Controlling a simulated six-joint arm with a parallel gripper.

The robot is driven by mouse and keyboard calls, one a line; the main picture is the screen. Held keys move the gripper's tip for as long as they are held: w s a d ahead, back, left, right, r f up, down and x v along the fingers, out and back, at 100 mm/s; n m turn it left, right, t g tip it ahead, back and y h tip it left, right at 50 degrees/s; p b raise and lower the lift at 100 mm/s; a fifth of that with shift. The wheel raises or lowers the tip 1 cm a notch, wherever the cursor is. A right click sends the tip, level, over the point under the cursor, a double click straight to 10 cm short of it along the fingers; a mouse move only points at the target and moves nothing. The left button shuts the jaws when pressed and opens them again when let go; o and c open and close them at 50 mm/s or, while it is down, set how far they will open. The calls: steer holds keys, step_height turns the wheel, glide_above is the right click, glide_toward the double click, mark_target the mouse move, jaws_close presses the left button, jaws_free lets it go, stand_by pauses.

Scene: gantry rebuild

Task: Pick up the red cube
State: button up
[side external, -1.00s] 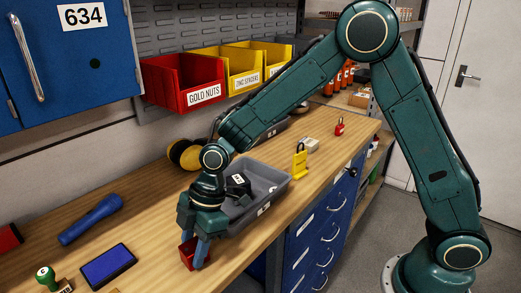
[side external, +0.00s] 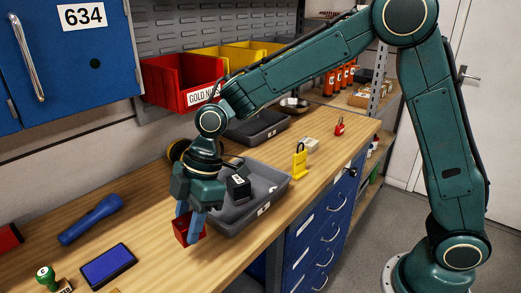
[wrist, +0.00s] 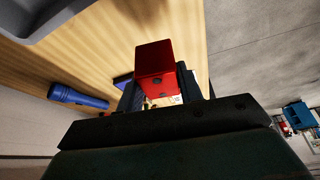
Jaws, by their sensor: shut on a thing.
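The red cube (side external: 186,229) is between the fingers of my gripper (side external: 190,224) in the side external view. My gripper is shut on it and holds it a little above the wooden bench, left of the near grey tray. In the wrist view the red cube (wrist: 154,62) sits between the two dark fingers of my gripper (wrist: 160,85). The fingers hide part of the cube in the side view.
The grey tray (side external: 230,222) holds a black object (side external: 238,187). A blue flashlight (side external: 91,220), a blue pad (side external: 108,265) and a green-handled stamp (side external: 45,277) lie to the left. Bare bench lies around the cube.

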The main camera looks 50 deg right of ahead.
mark_target(188, 219)
step_height(188, 219, up, 13)
stand_by(0.3)
steer(key=shift+f, duration=0.1)
stand_by(0.5)
